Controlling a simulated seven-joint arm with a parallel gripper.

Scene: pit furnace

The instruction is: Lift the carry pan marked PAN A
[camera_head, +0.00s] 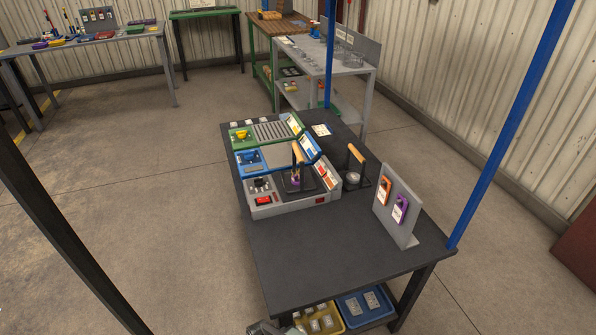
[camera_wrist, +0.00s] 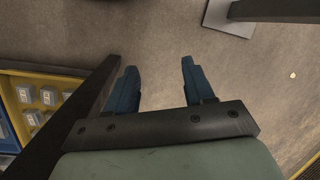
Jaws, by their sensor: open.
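Two carry-pan-like items with arched wooden handles show in the head view. One pan (camera_head: 297,181) is on the grey furnace unit, with its handle upright. The other pan (camera_head: 353,178) stands on the dark table just right of the unit, also with its handle up. No PAN A marking is readable on either. My gripper (camera_wrist: 158,70) is open and empty in the wrist view, with its blue fingers apart over bare floor. Neither pan shows in the wrist view.
The dark table (camera_head: 330,255) has a clear front half. An upright grey board (camera_head: 398,207) with orange and purple tags stands at its right. Yellow (camera_head: 322,320) and blue (camera_head: 366,306) bins sit below. A blue post (camera_head: 510,120) rises at the right corner.

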